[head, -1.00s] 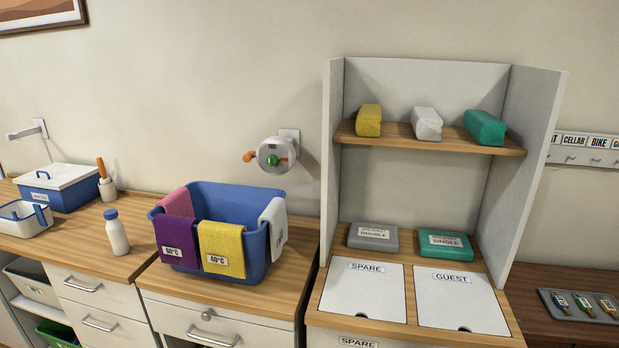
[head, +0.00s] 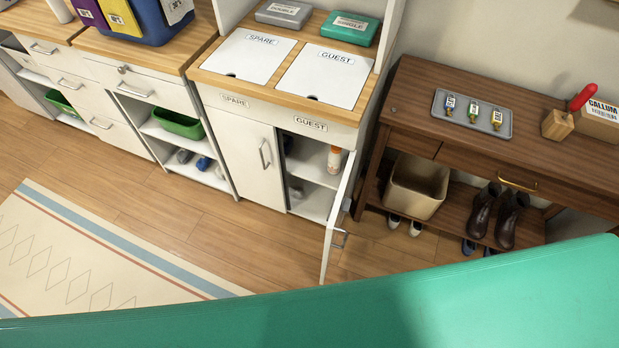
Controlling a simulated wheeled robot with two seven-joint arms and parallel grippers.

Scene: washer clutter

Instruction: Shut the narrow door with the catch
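A narrow white door (head: 338,219) stands swung open on the right side of the cabinet (head: 232,103) under the SPARE and GUEST lids, seen nearly edge-on. It is hinged at the cabinet's right edge and reaches out toward me. A small metal fitting (head: 341,240) shows on it; I cannot tell whether this is a handle or the catch. The cabinet's left door (head: 246,158) is closed and has a bar handle (head: 264,154). Neither of my grippers is in view.
The open compartment (head: 312,176) holds a white bottle with an orange cap (head: 334,159) and other small items. A dark wooden table (head: 425,91) with a beige bin (head: 417,186) and boots (head: 497,212) stands close right of the door. A rug (head: 88,258) lies left; wooden floor between is clear.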

